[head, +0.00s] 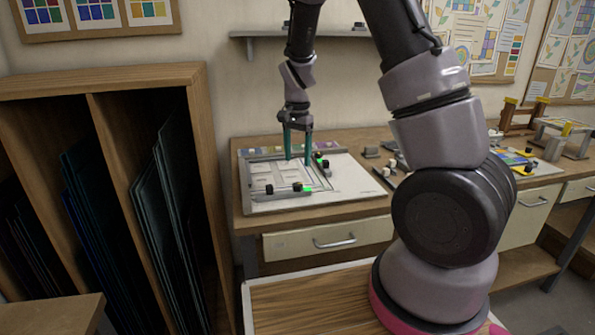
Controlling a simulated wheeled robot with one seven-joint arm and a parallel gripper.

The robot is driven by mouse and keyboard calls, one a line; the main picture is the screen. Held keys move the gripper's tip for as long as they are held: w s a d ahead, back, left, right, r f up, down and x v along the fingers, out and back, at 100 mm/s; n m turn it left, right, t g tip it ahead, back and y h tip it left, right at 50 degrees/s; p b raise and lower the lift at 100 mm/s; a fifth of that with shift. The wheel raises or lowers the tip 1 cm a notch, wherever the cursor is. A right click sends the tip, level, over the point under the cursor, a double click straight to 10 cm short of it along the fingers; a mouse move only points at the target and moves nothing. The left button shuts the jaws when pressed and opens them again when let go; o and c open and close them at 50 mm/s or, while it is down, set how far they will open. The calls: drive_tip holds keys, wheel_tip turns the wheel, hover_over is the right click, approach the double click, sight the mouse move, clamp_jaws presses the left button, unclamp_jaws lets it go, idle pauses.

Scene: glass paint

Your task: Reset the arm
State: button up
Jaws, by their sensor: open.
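My arm rises from its base at the lower right and bends over at the top of the head view. My gripper (297,146) hangs pointing down over the white work board (330,195) on the wooden bench. Its two teal fingers are apart, with nothing visible between them. The fingertips are close above the far part of a grey frame (249,182) on the board; I cannot tell if they touch anything. Small black knobs with green parts (308,189) sit at the frame's near edge, and similar ones (321,160) sit right of the fingers.
A wooden rack (105,82) with dark glass sheets stands at the left. A wall shelf (335,33) is behind my gripper. Small tools (385,176) lie right of the board. A colourful panel (525,162) and wooden stand (522,117) are farther right.

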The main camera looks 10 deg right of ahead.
drive_tip(key=shift+r, duration=1.1)
drive_tip(key=s+d+r+n+t+y, duration=0.15)
drive_tip(key=s+r, duration=0.25)
drive_tip(key=r, duration=0.4)
drive_tip(key=s+d+r+n+t+y, duration=0.15)
drive_tip(key=s+r, duration=0.25)
drive_tip(key=r, duration=0.4)
drive_tip(key=s+d+r+n+t, duration=0.1)
drive_tip(key=s+r+t, duration=0.1)
drive_tip(key=s+r, duration=0.2)
drive_tip(key=s+d+r+n+t+h, duration=0.1)
drive_tip(key=s+r, duration=0.3)
drive_tip(key=s, duration=0.7)
drive_tip(key=shift+d+t, duration=0.45)
drive_tip(key=shift+t, duration=0.15)
drive_tip(key=shift+r, duration=0.1)
